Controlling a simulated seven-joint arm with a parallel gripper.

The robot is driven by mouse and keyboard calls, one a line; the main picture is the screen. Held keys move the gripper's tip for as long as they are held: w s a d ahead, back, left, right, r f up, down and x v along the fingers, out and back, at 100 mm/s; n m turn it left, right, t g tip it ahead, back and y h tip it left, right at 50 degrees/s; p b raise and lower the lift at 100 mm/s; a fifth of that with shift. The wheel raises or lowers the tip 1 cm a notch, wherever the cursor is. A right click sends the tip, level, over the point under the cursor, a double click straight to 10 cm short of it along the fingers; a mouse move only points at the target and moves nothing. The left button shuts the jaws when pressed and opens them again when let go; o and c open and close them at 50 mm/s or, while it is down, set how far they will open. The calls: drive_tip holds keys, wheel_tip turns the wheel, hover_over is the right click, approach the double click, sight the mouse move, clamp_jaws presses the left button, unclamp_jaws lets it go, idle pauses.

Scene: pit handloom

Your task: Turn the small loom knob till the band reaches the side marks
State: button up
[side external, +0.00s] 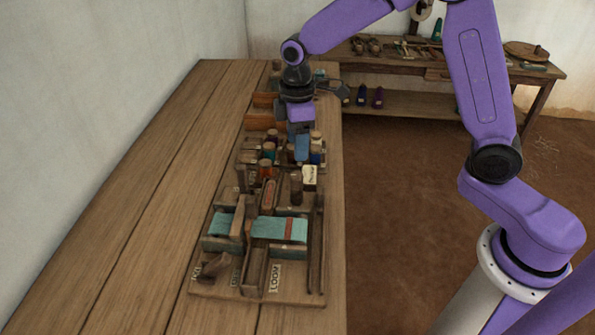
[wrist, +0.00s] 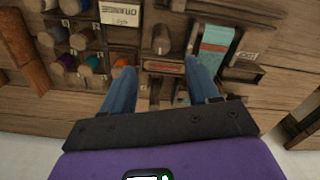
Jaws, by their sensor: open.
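The loom stands on the near part of the bench, its wooden base (side external: 308,292) carrying a teal cloth (side external: 268,229). A red-orange band (side external: 289,230) crosses the cloth; it also shows in the wrist view (wrist: 213,47). A short round wooden knob (side external: 296,187) stands at the loom's far end; in the wrist view the knob (wrist: 161,38) lies just beyond the fingertips, roughly between them. I cannot make out the side marks. My gripper (side external: 302,150) hangs above the spool rack, beyond the knob. Its blue fingers (wrist: 160,68) are apart with nothing between them.
A rack holds several thread spools (wrist: 85,38), close to the knob. A label card (wrist: 120,13) stands beside them. Orange blocks (side external: 264,121) lie farther back on the bench (side external: 165,160). The bench's left side is clear. A second table (side external: 470,68) stands behind.

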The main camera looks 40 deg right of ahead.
sight(298, 175)
wheel_tip(298, 175, down, 9)
drive_tip(key=shift+f, duration=0.15)
idle(0.4)
drive_tip(key=c, duration=1)
